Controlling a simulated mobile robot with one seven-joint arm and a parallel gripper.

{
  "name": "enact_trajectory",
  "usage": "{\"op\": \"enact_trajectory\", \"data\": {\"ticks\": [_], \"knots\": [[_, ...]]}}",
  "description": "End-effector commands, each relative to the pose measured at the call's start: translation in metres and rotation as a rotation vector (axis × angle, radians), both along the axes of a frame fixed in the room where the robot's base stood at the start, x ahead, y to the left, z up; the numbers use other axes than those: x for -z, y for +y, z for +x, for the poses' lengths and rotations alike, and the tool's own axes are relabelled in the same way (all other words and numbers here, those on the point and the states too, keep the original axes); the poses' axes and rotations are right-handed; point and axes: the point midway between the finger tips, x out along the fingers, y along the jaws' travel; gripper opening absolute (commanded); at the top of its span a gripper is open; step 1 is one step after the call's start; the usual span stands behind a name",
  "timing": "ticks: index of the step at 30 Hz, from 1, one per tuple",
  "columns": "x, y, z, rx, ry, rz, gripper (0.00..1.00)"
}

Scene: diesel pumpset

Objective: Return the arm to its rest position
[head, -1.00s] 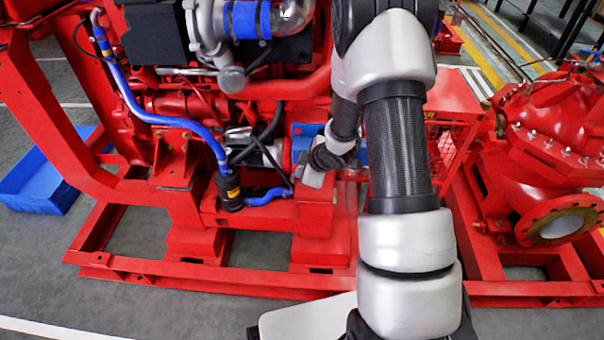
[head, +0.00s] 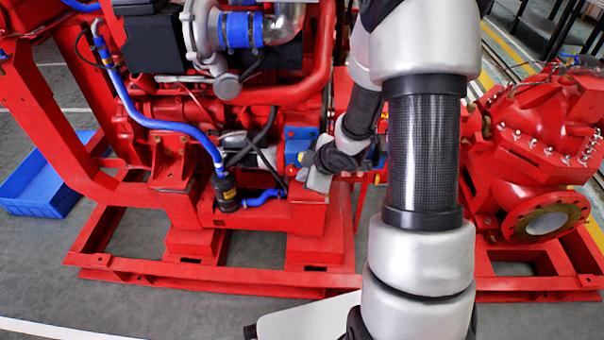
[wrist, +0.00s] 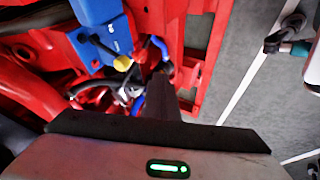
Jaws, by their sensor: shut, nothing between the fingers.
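My arm (head: 423,150) comes up from the bottom of the head view right of centre, bends at the top and folds back down. It ends in my gripper (head: 317,180), which shows small in front of the red engine frame and partly against a blue part. In the wrist view my gripper (wrist: 162,92) shows as dark, closed fingers with nothing held. It points toward the red machine, with a blue box (wrist: 100,30) with a yellow knob to its upper left. Whether the fingers touch anything cannot be told.
The red diesel engine (head: 190,105) on its skid (head: 210,280) fills the left and middle. A red pump (head: 540,130) stands at the right, behind my arm. A blue tray (head: 40,190) lies on the floor at far left.

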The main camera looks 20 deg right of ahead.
Motion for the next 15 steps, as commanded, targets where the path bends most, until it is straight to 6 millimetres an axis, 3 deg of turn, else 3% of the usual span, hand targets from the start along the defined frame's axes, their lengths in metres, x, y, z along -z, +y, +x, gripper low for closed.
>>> {"op": "enact_trajectory", "data": {"ticks": [11,15], "knots": [[0.0,0.0,0.0,0.0,0.0,-0.001,0.0],[-0.019,-0.008,0.003,0.048,-0.01,-0.023,0.0]]}}
